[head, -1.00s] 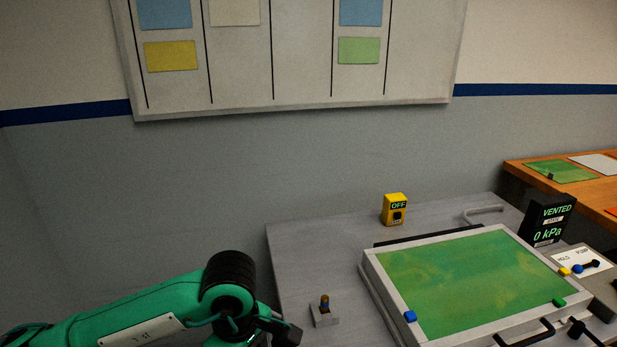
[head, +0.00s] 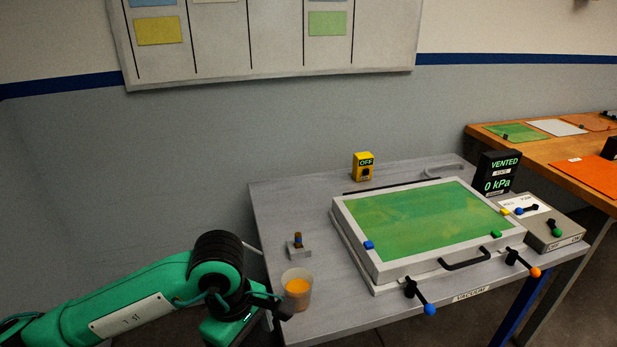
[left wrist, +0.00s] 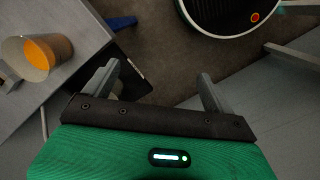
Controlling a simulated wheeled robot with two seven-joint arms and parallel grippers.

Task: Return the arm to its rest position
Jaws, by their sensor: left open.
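My left arm comes in from the left in the head view, and its green gripper (head: 272,306) is beside the near left corner of the grey table (head: 330,320). In the left wrist view the gripper (left wrist: 160,76) has its two fingers spread wide with nothing between them, above the floor. A clear cup with orange liquid (head: 297,288) stands upright on the table close to the gripper in the head view. The cup (left wrist: 40,52) is left of the fingers and apart from them in the left wrist view. My right gripper is not in view.
A framed green panel (head: 425,225) lies on the table. Behind are a yellow OFF box (head: 363,166) and a black display (head: 498,174) reading VENTED, 0 kPa. A small holder (head: 298,248) stands behind the cup. A wooden table (head: 550,150) is at right.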

